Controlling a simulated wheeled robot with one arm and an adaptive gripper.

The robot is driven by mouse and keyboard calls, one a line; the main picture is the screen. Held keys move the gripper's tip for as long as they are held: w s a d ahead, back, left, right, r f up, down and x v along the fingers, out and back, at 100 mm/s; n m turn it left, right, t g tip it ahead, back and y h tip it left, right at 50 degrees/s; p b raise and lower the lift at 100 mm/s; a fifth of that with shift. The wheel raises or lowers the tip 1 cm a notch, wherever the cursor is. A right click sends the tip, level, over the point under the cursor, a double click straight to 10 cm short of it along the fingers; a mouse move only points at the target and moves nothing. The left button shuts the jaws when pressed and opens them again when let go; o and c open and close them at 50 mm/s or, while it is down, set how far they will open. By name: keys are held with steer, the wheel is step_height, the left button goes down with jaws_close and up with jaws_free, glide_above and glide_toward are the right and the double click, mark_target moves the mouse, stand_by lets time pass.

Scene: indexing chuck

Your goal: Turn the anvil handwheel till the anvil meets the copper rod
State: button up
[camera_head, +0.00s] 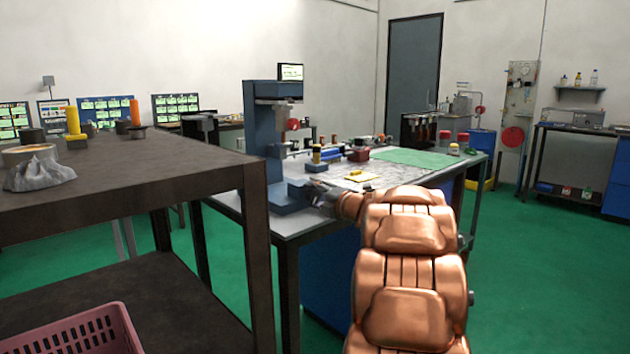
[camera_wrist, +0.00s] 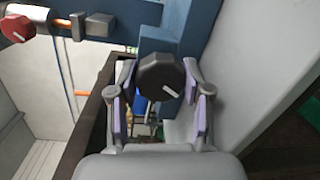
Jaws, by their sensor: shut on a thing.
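A blue-framed machine (camera_head: 262,130) stands on the bench's near left corner. In the wrist view a dark faceted handwheel (camera_wrist: 161,77) with a white mark sits at its lower part, between my fingers. My gripper (camera_wrist: 161,90) is shut on this handwheel, one purple-padded finger on each side. In the head view my gripper (camera_head: 326,197) is small and partly hidden by my arm. A short copper-coloured rod (camera_wrist: 62,22) shows at the upper left of the wrist view, by grey metal fittings (camera_wrist: 98,24). I cannot tell the anvil's gap to the rod.
A red knob (camera_wrist: 15,28) with a white mark is at the machine's other end. A dark shelf table (camera_head: 130,180) stands at left, with a pink basket (camera_head: 75,335) below. The bench holds a green mat (camera_head: 425,160) and small parts. Green floor is free at right.

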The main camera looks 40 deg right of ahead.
steer(key=shift+r+m+p, duration=0.1)
steer(key=shift+m+p, duration=0.8)
steer(key=shift+p, duration=0.55)
steer(key=o, duration=1.2)
steer(key=shift+c, duration=0.2)
steer(key=shift+f+b, duration=0.35)
steer(key=shift+b, duration=0.2)
steer(key=shift+f+n+b, duration=0.15)
steer(key=shift+n+b, duration=0.35)
steer(key=shift+b, duration=0.45)
steer(key=n+b, duration=0.5)
steer(key=b, duration=0.5)
steer(key=shift+n+t+b, duration=0.3)
steer(key=shift+b, duration=0.1)
steer(key=n+b, duration=0.1)
steer(key=b, duration=0.2)
steer(key=shift+r+n+h, duration=0.2)
steer(key=shift+n+h, duration=0.1)
steer(key=shift+n, duration=0.1)
steer(key=shift+b, duration=0.3)
